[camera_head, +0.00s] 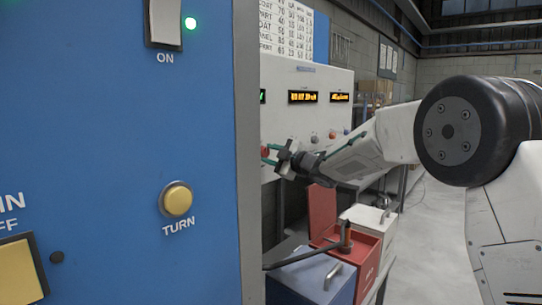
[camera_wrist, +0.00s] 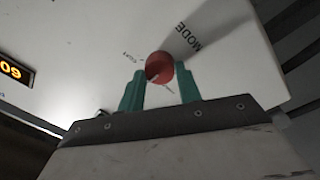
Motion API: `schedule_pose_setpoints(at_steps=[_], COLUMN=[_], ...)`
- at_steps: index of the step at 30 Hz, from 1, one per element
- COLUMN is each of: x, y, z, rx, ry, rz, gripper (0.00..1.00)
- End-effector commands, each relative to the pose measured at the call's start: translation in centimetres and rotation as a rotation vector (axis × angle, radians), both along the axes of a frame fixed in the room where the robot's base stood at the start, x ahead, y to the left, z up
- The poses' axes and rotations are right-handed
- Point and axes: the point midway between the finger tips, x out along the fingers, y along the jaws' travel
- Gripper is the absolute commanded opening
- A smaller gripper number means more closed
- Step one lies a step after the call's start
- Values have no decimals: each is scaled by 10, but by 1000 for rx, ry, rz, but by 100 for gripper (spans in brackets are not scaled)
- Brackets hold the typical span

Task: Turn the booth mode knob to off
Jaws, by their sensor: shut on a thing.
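The booth mode knob (camera_wrist: 159,66) is a round red knob on a white panel, beside the printed word MODE, in the wrist view. A pale line shows on its face, toward a lower edge. My gripper (camera_wrist: 160,76) has green fingers, one on each side of the knob, and is shut on it. In the head view my gripper (camera_head: 268,153) reaches the white control panel (camera_head: 285,120) at its lower left. The knob is mostly hidden there by the fingers. A small label near the knob is too small to read.
A large blue cabinet (camera_head: 120,120) with a switch and a yellow button (camera_head: 177,200) fills the left, close to my gripper. Other small knobs (camera_head: 314,139) sit to the right on the panel. A red open box (camera_head: 368,268) and a white box stand below.

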Motion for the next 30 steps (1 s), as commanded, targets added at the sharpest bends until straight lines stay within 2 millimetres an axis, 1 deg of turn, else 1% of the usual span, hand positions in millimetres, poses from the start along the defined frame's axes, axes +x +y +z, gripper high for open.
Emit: schedule_pose_setpoints(at_steps=[1,2,3,4,14,17,25,30], x=[0,0,0,0,-2,-9,-38,-48], y=[0,0,0,0,-2,-11,-46,-58], z=[-1,-1,-1,-1,0,0,-3,-4], rx=[0,0,0,0,1,1,0,0], ry=[1,2,1,1,1,1,1,1], rz=[1,0,1,1,0,0,-2,-1], gripper=[11,37,48,56,56,56,56,56])
